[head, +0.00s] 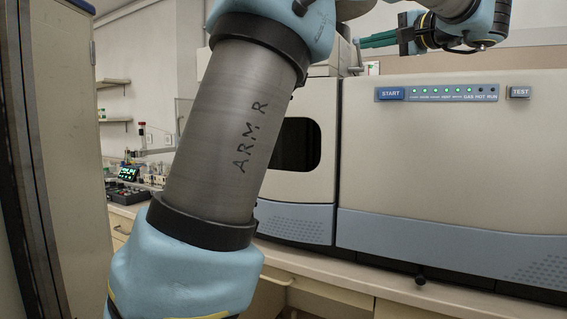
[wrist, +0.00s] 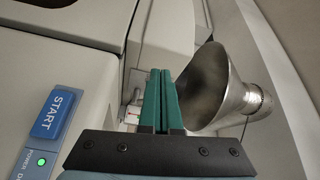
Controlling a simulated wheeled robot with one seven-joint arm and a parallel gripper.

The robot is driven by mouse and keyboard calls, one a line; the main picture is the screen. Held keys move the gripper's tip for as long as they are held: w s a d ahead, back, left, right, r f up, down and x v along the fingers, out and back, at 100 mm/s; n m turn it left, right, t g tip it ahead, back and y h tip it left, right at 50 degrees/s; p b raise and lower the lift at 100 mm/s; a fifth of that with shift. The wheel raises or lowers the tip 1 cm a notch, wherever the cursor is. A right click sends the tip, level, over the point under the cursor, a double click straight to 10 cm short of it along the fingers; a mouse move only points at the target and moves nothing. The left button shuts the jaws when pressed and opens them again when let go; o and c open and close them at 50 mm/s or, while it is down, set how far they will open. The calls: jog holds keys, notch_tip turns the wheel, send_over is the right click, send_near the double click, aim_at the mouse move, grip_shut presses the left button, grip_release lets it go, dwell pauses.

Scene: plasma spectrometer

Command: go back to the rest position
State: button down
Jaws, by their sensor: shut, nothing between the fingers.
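My gripper (head: 363,42) shows at the top of the head view, in front of the upper part of the spectrometer, with its green fingers pointing left. In the wrist view my gripper (wrist: 161,72) has its two green fingers together and nothing between them. The spectrometer (head: 450,160) is a beige and blue-grey cabinet with a dark window at its left part. Its blue START button (head: 391,93) also shows in the wrist view (wrist: 60,112), left of the fingers and apart from them. My arm hides part of the spectrometer's left side.
A metal funnel-shaped duct (wrist: 212,88) stands close to the right of the fingers in the wrist view. A TEST button (head: 519,92) is right of a row of lit green lamps (head: 443,91). The bench (head: 330,268) runs below the spectrometer. A tall cabinet (head: 65,150) stands at the left.

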jog(key=w+a+f+m+g+h, duration=0.15)
jog(key=a+f+g, duration=0.4)
jog(key=f, duration=0.85)
jog(key=w+a+f+g+h, duration=0.2)
jog(key=a+f, duration=0.7)
jog(key=f, duration=0.5)
jog(key=s+a+f+n+g+h, duration=0.3)
jog(key=s+a+f, duration=0.3)
jog(key=s+f, duration=0.3)
jog(key=s+a+f+n+g+h, duration=0.3)
jog(key=s+f, duration=0.6)
jog(key=f, duration=0.5)
jog(key=a+n+h, duration=0.1)
jog(key=a+n, duration=0.1)
jog(key=n, duration=0.1)
jog(key=shift+a+f, duration=0.4)
